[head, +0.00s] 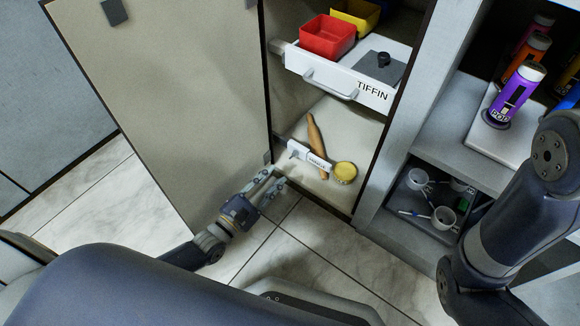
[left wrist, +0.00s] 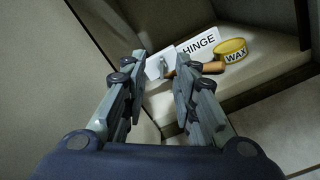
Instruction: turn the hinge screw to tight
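A white block labelled HINGE (head: 318,161) sits on the cabinet's lower floor, and it also shows in the left wrist view (left wrist: 199,42). A small grey metal piece, seemingly the screw (left wrist: 163,67), stands at the block's left end. My left gripper (head: 276,178) is just in front of the cabinet's lower opening, near that end. In the left wrist view my left gripper (left wrist: 160,62) has its fingers apart, with the small metal piece showing beyond and between the tips. Contact is not visible. My right gripper is out of view; only its arm shows at the right.
A wooden stick (head: 316,132) and a yellow WAX tin (head: 344,172) lie beside the block. The open cabinet door (head: 165,90) stands left of my left gripper. A TIFFIN drawer (head: 340,82) is pulled out above. Shelves with bottles (head: 515,90) and cups (head: 443,217) are right.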

